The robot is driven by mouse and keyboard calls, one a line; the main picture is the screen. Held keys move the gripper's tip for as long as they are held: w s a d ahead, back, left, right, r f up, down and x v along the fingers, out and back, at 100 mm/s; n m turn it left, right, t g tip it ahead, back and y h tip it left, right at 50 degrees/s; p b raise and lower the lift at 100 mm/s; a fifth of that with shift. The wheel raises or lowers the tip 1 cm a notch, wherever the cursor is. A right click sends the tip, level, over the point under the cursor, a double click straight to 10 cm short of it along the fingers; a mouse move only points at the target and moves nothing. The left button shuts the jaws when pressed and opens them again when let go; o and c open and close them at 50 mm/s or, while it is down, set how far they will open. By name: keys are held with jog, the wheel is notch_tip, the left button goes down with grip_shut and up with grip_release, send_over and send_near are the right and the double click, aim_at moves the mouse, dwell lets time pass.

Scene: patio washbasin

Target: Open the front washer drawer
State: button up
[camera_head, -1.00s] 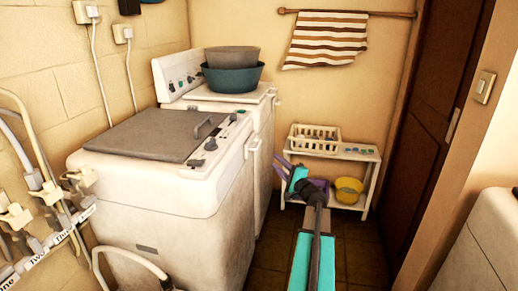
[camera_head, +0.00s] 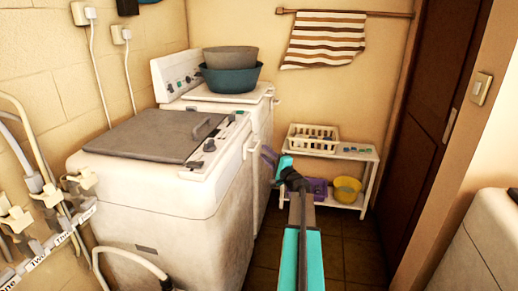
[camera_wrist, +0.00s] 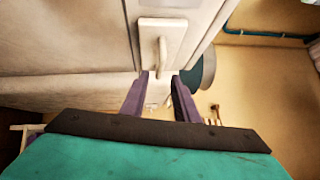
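The front washer (camera_head: 150,200) is the nearer white machine with a grey lid (camera_head: 160,135). Its small drawer (camera_head: 250,150) has a white handle on the upper right face and looks shut. In the wrist view the drawer front (camera_wrist: 178,28) is a pale plate with a raised bar handle (camera_wrist: 162,56). My gripper (camera_head: 267,154) is just right of that handle in the head view. In the wrist view, the two purple fingers of my gripper (camera_wrist: 160,82) are apart, with the handle just ahead of the gap between them. I cannot tell whether they touch it.
A second washer (camera_head: 263,125) stands behind, with a teal basin (camera_head: 232,80) on top. A white shelf (camera_head: 345,153) with a basket (camera_head: 313,138) and a yellow bowl (camera_head: 347,189) stands at the back wall. Floor (camera_head: 350,245) is clear before the dark door (camera_head: 428,120).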

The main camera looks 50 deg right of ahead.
jog(key=shift+p+x, duration=0.4)
jog(key=shift+x, duration=2.25)
grip_shut()
